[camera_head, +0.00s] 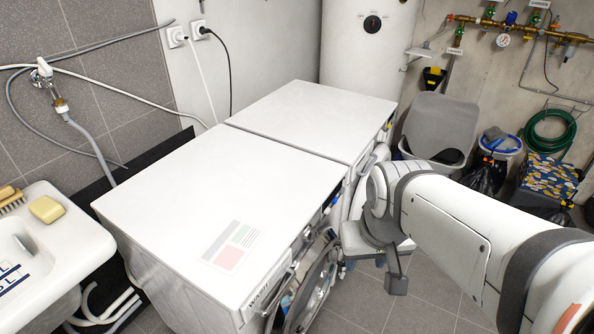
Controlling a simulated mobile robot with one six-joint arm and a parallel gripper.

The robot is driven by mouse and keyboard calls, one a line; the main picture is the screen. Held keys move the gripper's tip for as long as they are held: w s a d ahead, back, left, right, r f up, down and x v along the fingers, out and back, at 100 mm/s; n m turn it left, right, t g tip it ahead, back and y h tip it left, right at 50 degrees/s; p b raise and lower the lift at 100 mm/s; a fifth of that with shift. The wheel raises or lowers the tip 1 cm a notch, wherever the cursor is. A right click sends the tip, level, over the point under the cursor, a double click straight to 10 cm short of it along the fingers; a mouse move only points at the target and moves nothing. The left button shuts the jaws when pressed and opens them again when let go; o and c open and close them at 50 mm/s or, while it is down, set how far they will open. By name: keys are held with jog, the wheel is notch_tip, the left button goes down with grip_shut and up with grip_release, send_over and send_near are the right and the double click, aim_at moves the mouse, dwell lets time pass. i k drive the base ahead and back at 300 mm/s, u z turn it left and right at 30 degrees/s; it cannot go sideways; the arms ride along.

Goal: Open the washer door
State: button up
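The washer (190,190) is the nearer white machine, seen from above, with "WASH" on its front edge. Its round grey-rimmed door (318,285) shows at a steep angle on the front side. The door appears to stand out from the front, but I cannot tell how far. My gripper (397,284) points down in front of the washer, to the right of the door and apart from it in the picture. Only a grey finger-like end shows, so its opening is unclear. The washer's lower front is out of view.
A second white machine (310,115) stands behind the washer. A sink (50,250) is at left, with hoses above it. A grey basket (440,125), a bucket (500,145) and a patterned box (548,178) stand by the back wall. Tiled floor (425,300) is clear below my arm.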

aim_at(328, 244)
jog(key=u, duration=0.05)
jog(key=k, duration=0.6)
jog(key=z, duration=0.65)
jog(key=i, duration=1.15)
jog(key=u, duration=0.05)
